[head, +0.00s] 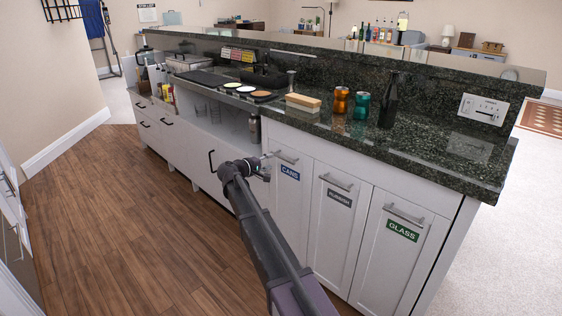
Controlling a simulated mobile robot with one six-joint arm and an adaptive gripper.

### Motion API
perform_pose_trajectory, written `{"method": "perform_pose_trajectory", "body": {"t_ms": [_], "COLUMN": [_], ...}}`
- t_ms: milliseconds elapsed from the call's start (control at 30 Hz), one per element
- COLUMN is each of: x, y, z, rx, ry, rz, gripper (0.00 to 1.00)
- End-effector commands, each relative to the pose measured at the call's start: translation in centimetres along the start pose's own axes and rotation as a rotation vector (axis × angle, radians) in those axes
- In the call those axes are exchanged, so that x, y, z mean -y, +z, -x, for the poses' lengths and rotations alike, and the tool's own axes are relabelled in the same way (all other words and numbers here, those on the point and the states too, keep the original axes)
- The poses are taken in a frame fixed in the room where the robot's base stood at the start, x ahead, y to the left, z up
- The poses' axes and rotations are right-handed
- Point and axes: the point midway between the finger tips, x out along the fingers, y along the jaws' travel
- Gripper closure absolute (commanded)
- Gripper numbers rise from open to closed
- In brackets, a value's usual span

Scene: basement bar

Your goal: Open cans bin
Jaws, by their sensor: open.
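The cans bin (286,198) is a white cabinet front with a blue label reading CANS. It is the leftmost of three labelled fronts under the dark granite counter, and it looks shut. Its silver bar handle (287,157) is near the top. My gripper (266,166) is at the left edge of this front, close to the handle's left end and at about its height. It is open and seems to hold nothing. It is small in the picture, and I cannot tell whether it touches the handle. My arm hides the lower left of the front.
The rubbish front (333,225) and the glass front (396,260) are to the right, both shut. The wood floor (130,230) is clear.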

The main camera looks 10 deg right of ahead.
Motion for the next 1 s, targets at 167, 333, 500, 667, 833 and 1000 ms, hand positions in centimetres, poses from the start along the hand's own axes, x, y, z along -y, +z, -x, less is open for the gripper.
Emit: {"method": "perform_pose_trajectory", "body": {"t_ms": [167, 333, 500, 667, 833, 1000], "x": [0.1, 0.1, 0.1, 0.0, 0.0, 0.0], "y": [-0.1, -0.1, -0.1, -0.1, 0.0, 0.0], "z": [-3.0, -5.3, -6.9, -7.6, -7.7, -7.7], "rx": [0.001, 0.0, 0.0, -0.001, -0.001, -0.001], "ry": [0.0, 0.0, 0.0, 0.0, 0.0, 0.0], "rz": [-0.001, 0.0, 0.0, 0.001, 0.001, 0.0], "gripper": [0.49, 0.49, 0.49, 0.49, 0.49, 0.52]}}
